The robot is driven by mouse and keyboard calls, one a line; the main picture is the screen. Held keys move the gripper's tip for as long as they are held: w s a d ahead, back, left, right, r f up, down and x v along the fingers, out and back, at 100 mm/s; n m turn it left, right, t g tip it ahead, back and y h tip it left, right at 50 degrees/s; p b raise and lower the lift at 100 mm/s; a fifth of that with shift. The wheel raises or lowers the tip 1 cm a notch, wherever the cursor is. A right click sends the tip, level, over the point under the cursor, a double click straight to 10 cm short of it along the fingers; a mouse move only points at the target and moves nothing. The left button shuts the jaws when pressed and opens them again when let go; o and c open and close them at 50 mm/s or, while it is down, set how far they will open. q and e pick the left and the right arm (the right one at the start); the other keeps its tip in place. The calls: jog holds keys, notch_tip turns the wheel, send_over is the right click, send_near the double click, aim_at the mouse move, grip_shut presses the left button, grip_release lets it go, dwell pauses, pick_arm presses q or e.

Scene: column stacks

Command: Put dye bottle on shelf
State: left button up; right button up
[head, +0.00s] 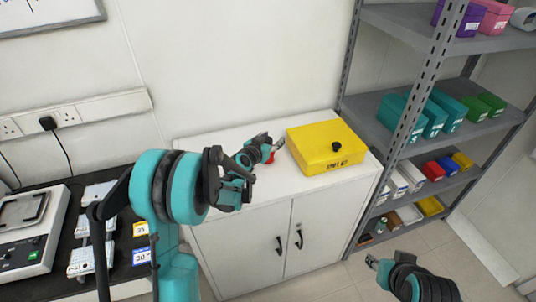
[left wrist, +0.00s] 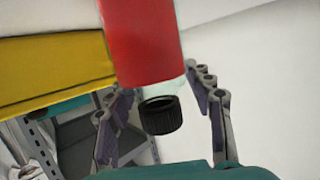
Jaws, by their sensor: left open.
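The dye bottle has a red body (left wrist: 145,40) and a black cap (left wrist: 160,114) in the left wrist view. In the head view only a bit of red (head: 270,158) shows on the white cabinet top, left of the yellow box; the rest is hidden by my gripper. My left gripper (head: 268,146) is open at the bottle. In the left wrist view its fingers (left wrist: 163,88) stand on either side of the cap, with gaps visible. The grey metal shelf (head: 420,150) stands at the right. My right gripper (head: 373,263) is low, in front of the shelf; its opening is unclear.
The yellow box (head: 326,146) with a black knob sits close to the bottle. The white cabinet (head: 215,150) has clear top space on its left. The shelf levels hold teal, green and other coloured boxes. A dark bench with a scale (head: 28,225) is at left.

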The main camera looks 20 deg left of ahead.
pick_arm(q)
jog(key=c, duration=1)
jog(key=shift+s, duration=0.15)
grip_shut()
jog(key=shift+r, duration=0.15)
